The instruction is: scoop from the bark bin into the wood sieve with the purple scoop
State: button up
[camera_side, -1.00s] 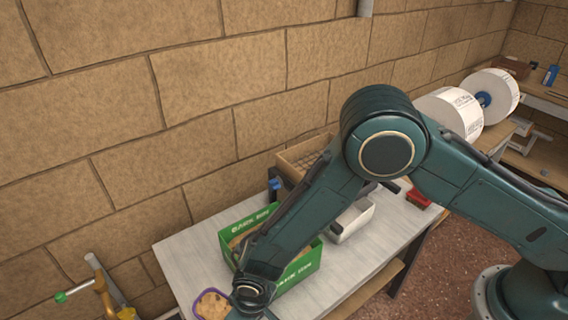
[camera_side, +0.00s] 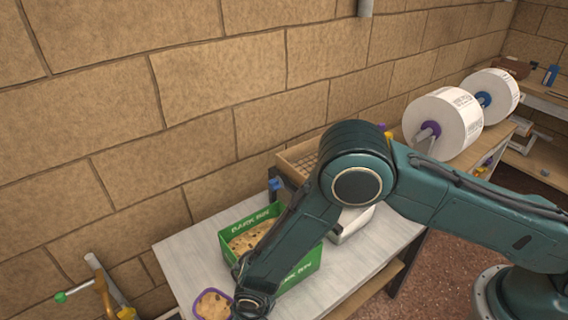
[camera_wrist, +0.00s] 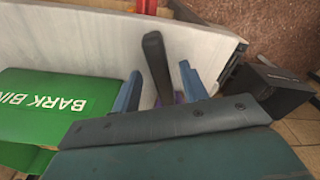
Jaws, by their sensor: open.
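The green bark bin (camera_side: 293,275), holding tan bark bits, stands on the bench in the side view; its lettered side also shows at the left of the wrist view (camera_wrist: 62,100). A purple-rimmed vessel with tan bits, seemingly the purple scoop (camera_side: 199,312), lies at the bench's front left corner. My gripper (camera_wrist: 162,80) is low beside it, its blue fingers apart. A dark handle (camera_wrist: 154,58) stands between the fingers in the wrist view, with a little purple below it. Whether the fingers touch it I cannot tell. The wood sieve (camera_side: 287,164), with a mesh, is behind my arm.
A white tray (camera_side: 352,226) is partly hidden behind my arm. Large white rolls (camera_side: 445,122) stand to the right. A brick wall (camera_side: 130,110) runs close behind the bench (camera_side: 185,254). The bench has bare room left of the bin.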

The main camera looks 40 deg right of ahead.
jog(key=shift+f, duration=0.1)
jog(key=shift+w+f, duration=0.15)
jog(key=shift+f, duration=1.25)
grip_shut()
jog(key=shift+a+r, duration=0.1)
jog(key=shift+r, duration=2.4)
